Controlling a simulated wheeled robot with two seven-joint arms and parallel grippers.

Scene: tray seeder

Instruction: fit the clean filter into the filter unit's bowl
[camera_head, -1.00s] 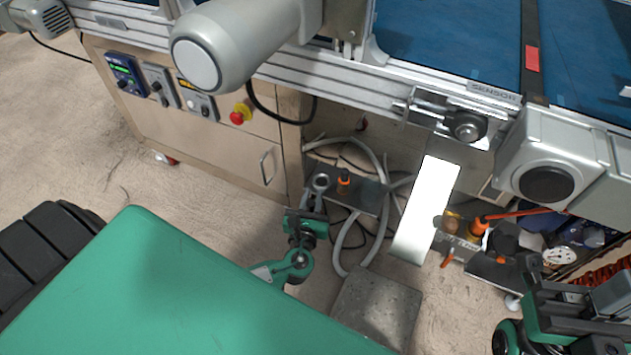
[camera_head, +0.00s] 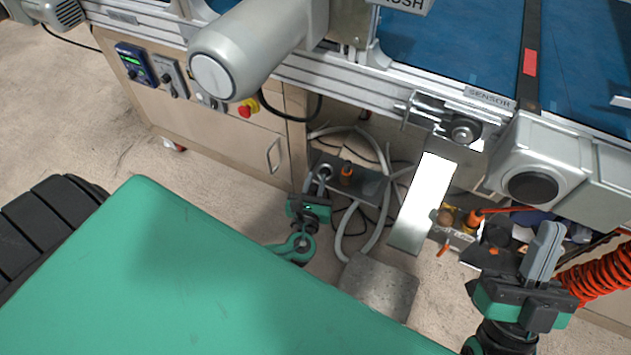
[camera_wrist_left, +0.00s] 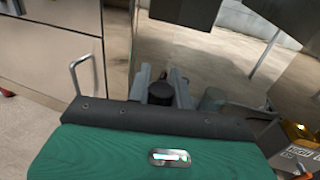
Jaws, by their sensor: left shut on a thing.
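My left gripper (camera_head: 322,178) is low by the open bay under the machine, beside a dark metal plate (camera_head: 372,188) with an orange-topped fitting (camera_head: 346,172). In the left wrist view its two grey fingers (camera_wrist_left: 161,88) are shut on a small dark round thing (camera_wrist_left: 160,93). I cannot tell whether this is the filter, the bowl or another part. My right gripper (camera_head: 546,255) is at the lower right, with grey fingers pointing up; I cannot tell whether they are open or shut. I cannot make out the clean filter or the bowl for certain.
A bright metal panel (camera_head: 420,205) stands between the bay and a tray (camera_head: 455,238) of small parts at right. Grey hoses (camera_head: 384,222) hang in the bay. A cabinet with a handle (camera_head: 273,155) is at left. A grey block (camera_head: 378,288) lies on the floor.

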